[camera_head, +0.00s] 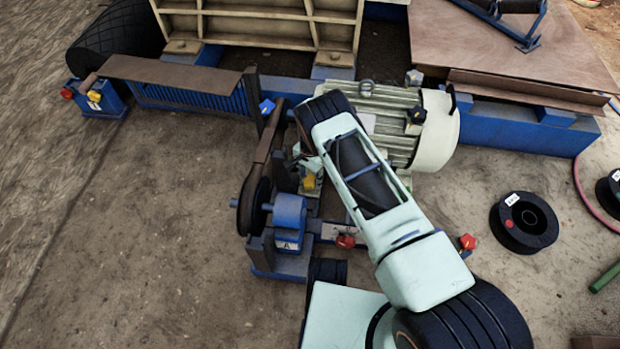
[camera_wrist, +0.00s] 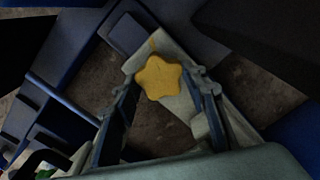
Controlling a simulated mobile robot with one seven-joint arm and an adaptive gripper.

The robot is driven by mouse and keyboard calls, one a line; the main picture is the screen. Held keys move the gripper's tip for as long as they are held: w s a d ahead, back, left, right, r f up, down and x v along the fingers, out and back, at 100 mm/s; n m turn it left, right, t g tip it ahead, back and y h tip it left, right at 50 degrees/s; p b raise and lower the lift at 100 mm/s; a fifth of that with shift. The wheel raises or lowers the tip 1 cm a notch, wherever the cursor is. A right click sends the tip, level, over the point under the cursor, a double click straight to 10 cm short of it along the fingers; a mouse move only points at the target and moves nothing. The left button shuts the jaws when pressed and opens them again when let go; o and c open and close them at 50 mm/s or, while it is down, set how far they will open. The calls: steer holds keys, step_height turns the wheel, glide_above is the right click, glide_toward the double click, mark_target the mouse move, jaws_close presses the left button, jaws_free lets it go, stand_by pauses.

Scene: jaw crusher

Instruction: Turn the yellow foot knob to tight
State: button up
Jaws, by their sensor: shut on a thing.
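The yellow foot knob (camera_wrist: 159,78) is star-shaped and sits between the fingertips of my gripper (camera_wrist: 165,82) in the wrist view. My gripper is shut on it, with one finger on each side. A pale foot strip shows beneath the knob. In the head view a yellow knob (camera_head: 308,182) shows low beside the pale green motor (camera_head: 395,125), just left of my arm. My arm covers part of the motor and most of the gripper there. No tight mark or turn angle can be read.
A belt wheel (camera_head: 254,205) and a blue bearing block (camera_head: 289,215) stand left of my arm. Red knobs (camera_head: 345,241) (camera_head: 467,242) sit nearby. A black spool (camera_head: 524,222) lies on the ground at right. The ground at lower left is clear.

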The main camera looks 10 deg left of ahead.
mark_target(310, 180)
steer(key=o, duration=1.2)
steer(key=shift+c, duration=0.2)
step_height(310, 180, up, 12)
steer(key=shift+r, duration=0.1)
